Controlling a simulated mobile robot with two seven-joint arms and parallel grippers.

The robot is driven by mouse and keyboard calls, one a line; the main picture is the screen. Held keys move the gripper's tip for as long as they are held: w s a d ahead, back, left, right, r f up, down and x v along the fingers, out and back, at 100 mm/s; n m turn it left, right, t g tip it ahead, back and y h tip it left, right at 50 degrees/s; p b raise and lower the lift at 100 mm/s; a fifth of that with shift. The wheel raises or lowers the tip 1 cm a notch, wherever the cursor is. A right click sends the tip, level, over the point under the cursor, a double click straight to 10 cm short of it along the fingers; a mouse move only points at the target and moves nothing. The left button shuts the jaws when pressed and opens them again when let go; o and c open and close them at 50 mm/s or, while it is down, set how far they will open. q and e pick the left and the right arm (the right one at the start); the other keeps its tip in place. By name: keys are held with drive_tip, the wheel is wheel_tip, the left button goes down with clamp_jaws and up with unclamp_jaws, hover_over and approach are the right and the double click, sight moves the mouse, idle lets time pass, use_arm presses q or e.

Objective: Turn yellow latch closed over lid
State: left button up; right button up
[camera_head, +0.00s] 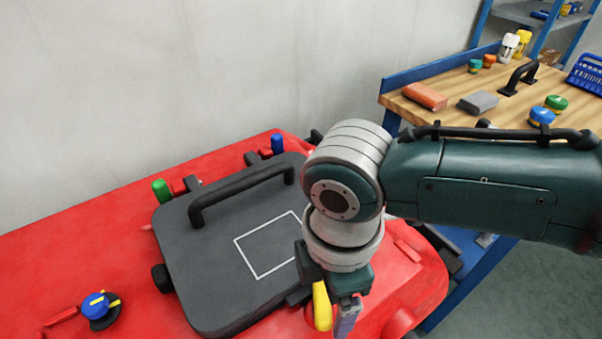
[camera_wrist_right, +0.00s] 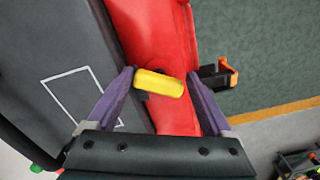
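The yellow latch (camera_head: 321,306) is at the near right edge of the dark grey lid (camera_head: 222,268), beside my right gripper (camera_head: 335,308). In the right wrist view the latch (camera_wrist_right: 158,84) lies crosswise between the two purple fingers of my right gripper (camera_wrist_right: 160,73). The fingers are spread, one close to each end of the latch. I cannot tell whether either finger touches it. The lid lies on the red tank top (camera_head: 60,245). My left gripper is not in view.
A black handle (camera_head: 240,188) arches over the lid. A green latch (camera_head: 161,188) and a blue latch (camera_head: 277,143) stand at its far side. A blue and yellow knob (camera_head: 97,304) is at the left. A wooden workbench (camera_head: 440,108) with several items stands behind.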

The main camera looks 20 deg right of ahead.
sight(323, 301)
drive_tip(key=shift+o, duration=0.5)
drive_tip(key=shift+a, duration=0.5)
drive_tip(key=shift+s+d, duration=0.1)
drive_tip(key=shift+d, duration=0.05)
drive_tip(key=shift+r, duration=0.15)
drive_tip(key=shift+w+a+r+p, duration=0.15)
drive_tip(key=shift+r+p, duration=0.4)
drive_tip(key=shift+p, duration=0.05)
drive_tip(key=shift+w+a+r+p, duration=0.1)
drive_tip(key=shift+r+p, duration=0.45)
drive_tip(key=shift+p, duration=0.05)
drive_tip(key=shift+s+d+r+p, duration=0.1)
drive_tip(key=shift+s+r+p, duration=0.1)
drive_tip(key=shift+r+p, duration=0.7)
wheel_tip(323, 301, up, 7)
drive_tip(key=p, duration=0.7)
drive_tip(key=shift+d, duration=0.2)
drive_tip(key=shift+p, duration=0.4)
